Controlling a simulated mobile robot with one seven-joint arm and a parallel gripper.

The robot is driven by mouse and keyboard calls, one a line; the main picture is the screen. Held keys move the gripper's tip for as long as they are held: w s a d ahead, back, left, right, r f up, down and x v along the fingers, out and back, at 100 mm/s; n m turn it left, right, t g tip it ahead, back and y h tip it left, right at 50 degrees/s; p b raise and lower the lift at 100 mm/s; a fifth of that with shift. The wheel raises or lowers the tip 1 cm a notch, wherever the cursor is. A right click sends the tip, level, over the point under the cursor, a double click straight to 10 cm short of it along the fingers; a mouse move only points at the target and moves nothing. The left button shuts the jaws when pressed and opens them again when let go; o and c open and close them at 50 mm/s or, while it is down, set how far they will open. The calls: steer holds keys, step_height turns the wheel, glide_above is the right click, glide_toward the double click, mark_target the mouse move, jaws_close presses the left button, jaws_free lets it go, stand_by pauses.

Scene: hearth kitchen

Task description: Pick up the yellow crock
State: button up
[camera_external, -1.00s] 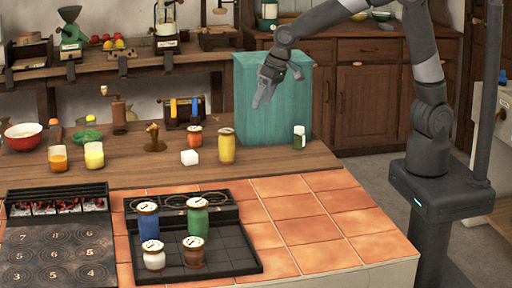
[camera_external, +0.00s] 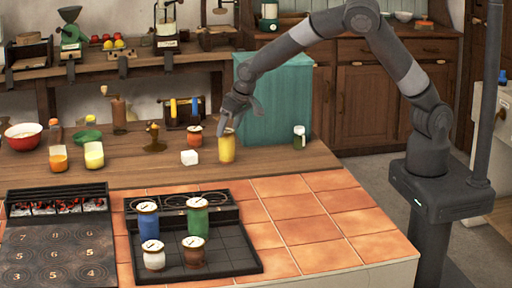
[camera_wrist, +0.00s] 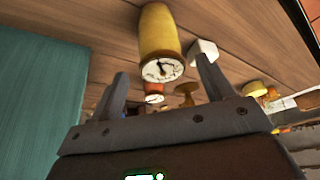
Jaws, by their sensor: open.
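The yellow crock (camera_external: 227,148) stands upright on the wooden counter, in front of the teal box. In the wrist view the yellow crock (camera_wrist: 160,38) shows at the top middle, its pale marked lid facing the camera. My gripper (camera_external: 238,115) is just above the crock's top in the external view. In the wrist view my gripper (camera_wrist: 162,82) has its two fingers well apart, with the crock beyond the gap between them. Nothing is held. Whether a fingertip touches the crock cannot be told.
The teal box (camera_external: 275,100) stands close to the right. A white cube (camera_external: 189,157) and an orange-brown crock (camera_external: 195,136) are close on the left. A dark tray (camera_external: 228,256) with several crocks lies in front. Tiles at right front are clear.

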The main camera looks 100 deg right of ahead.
mark_target(225, 138)
steer(key=shift+x, duration=2.65)
steer(key=shift+a, duration=0.15)
steer(key=shift+c, duration=0.2)
steer(key=c, duration=1.3)
